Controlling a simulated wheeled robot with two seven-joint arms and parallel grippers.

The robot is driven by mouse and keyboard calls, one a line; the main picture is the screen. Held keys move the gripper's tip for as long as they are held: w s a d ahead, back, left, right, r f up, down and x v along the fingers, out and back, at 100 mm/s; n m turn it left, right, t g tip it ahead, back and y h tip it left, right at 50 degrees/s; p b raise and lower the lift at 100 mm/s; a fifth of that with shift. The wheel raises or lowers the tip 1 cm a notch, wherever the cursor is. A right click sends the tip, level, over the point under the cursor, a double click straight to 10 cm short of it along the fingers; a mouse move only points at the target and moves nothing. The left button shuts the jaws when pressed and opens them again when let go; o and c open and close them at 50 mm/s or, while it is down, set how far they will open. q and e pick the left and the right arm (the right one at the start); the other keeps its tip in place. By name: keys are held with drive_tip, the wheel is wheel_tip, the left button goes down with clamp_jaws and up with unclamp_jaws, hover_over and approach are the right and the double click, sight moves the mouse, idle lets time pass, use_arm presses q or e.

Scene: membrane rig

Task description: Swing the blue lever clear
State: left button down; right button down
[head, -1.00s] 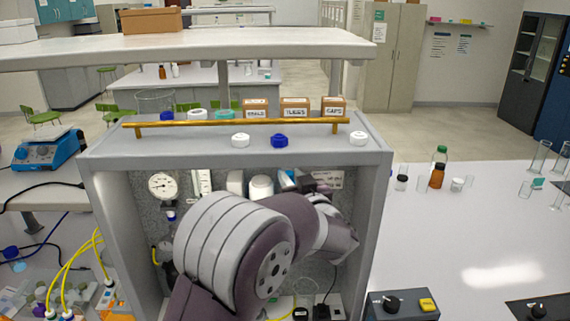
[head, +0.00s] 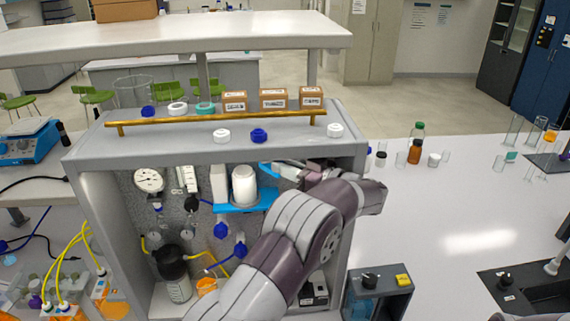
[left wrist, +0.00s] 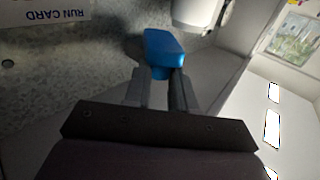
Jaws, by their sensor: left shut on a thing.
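The blue lever (left wrist: 164,45) shows in the left wrist view with its near end between my fingers. In the head view a small blue part (head: 288,172) of it shows under the cabinet's top, at the right inside. My left gripper (left wrist: 160,88) is shut on the lever. In the head view my left gripper (head: 290,167) reaches into the upper right of the grey cabinet (head: 77,170), and my arm hides part of the inside. My right gripper is not in view.
A white canister (head: 244,186) stands on a blue shelf (head: 228,208) left of my gripper. A brass rail (head: 215,122) and caps are on top.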

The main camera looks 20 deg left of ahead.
use_arm(q)
drive_tip(key=shift+r, duration=0.2)
drive_tip(key=c, duration=0.9)
unclamp_jaws()
drive_tip(key=shift+d, duration=0.1)
drive_tip(key=shift+f, duration=0.1)
